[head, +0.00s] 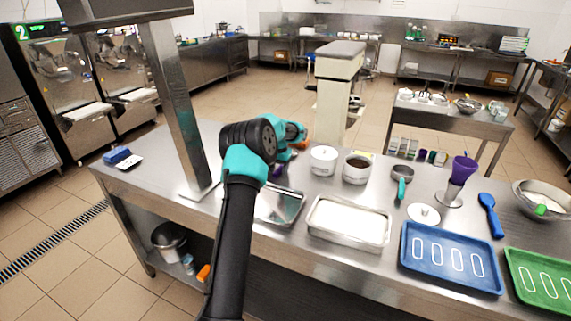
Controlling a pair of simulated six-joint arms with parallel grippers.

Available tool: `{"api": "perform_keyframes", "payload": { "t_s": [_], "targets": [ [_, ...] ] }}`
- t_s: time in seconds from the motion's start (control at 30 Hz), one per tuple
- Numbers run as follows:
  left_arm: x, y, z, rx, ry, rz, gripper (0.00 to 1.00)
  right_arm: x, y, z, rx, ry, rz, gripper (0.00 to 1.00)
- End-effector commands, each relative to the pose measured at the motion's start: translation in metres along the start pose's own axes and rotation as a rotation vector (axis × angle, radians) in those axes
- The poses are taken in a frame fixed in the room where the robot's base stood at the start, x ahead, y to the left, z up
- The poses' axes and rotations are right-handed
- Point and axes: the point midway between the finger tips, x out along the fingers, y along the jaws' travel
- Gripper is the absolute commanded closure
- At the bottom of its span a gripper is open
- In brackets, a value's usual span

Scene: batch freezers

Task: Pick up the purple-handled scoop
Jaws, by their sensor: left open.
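A small patch of purple (277,170) shows on the steel table just behind my left arm. It may be the handle of the purple-handled scoop, but my arm hides most of it. My left gripper (300,144) is above the table, beyond that purple patch and left of the white lidded pot. Its fingers are small and partly hidden behind my wrist; it is open, and I see nothing held in it. My right gripper is not in view.
A steel tray (281,204) and a white-filled pan (348,222) lie near the front edge. A lidded pot (323,160), a dark-filled pot (357,168), a teal-handled scoop (402,174) and a purple cup (462,170) stand to the right. A steel post (176,100) rises at left.

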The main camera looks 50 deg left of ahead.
Motion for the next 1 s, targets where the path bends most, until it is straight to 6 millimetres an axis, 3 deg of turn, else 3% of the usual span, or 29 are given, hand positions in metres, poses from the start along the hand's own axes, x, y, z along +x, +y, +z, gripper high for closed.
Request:
{"api": "perform_keyframes", "payload": {
  "t_s": [0.3, 0.83, 1.0],
  "targets": [
    [-0.0005, 0.0002, -0.0001, 0.0, 0.0, 0.0, 0.48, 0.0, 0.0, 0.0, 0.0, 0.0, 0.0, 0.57],
    [-0.0005, 0.0002, -0.0001, 0.0, 0.0, 0.0, 0.99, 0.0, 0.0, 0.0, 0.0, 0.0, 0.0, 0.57],
    [-0.0007, 0.0002, -0.0001, 0.0, 0.0, 0.0, 1.0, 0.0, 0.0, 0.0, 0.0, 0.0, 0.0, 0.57]
  ]
}}
